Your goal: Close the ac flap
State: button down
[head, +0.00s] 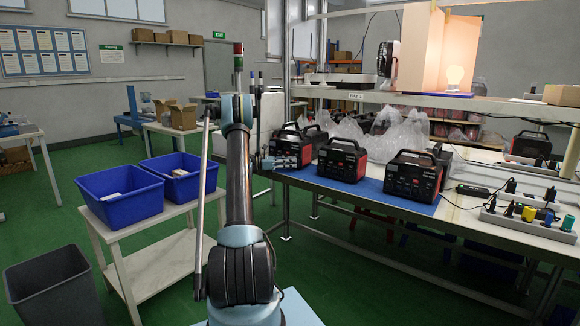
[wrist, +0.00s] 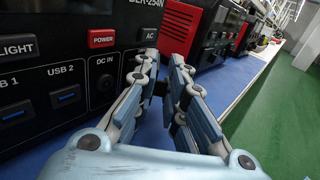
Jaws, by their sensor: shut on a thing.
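A black and red power station (head: 291,146) stands at the left end of the blue mat, and its front panel (wrist: 70,60) fills the left of the wrist view. The panel carries a red POWER button, a DC IN socket, USB ports and an AC button (wrist: 149,35). My gripper (head: 276,163) is at this panel. In the wrist view my gripper (wrist: 164,62) has its fingertips close together at the panel's right edge, below the AC button. The ac flap is mostly hidden by the fingers there; I cannot make out its angle.
Two more power stations (head: 342,158) (head: 414,174) stand to the right on the blue mat (head: 370,191). Clear plastic bags (head: 400,130) lie behind them. Blue bins (head: 120,197) sit on a cart at left. Plugs and power strips lie at the bench's right end. The green floor in front is open.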

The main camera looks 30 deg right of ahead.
jog(key=c, duration=1.7)
grip_release()
jog(key=shift+w+a, duration=0.1)
jog(key=shift+v, duration=3.95)
jog(key=shift+f, duration=0.1)
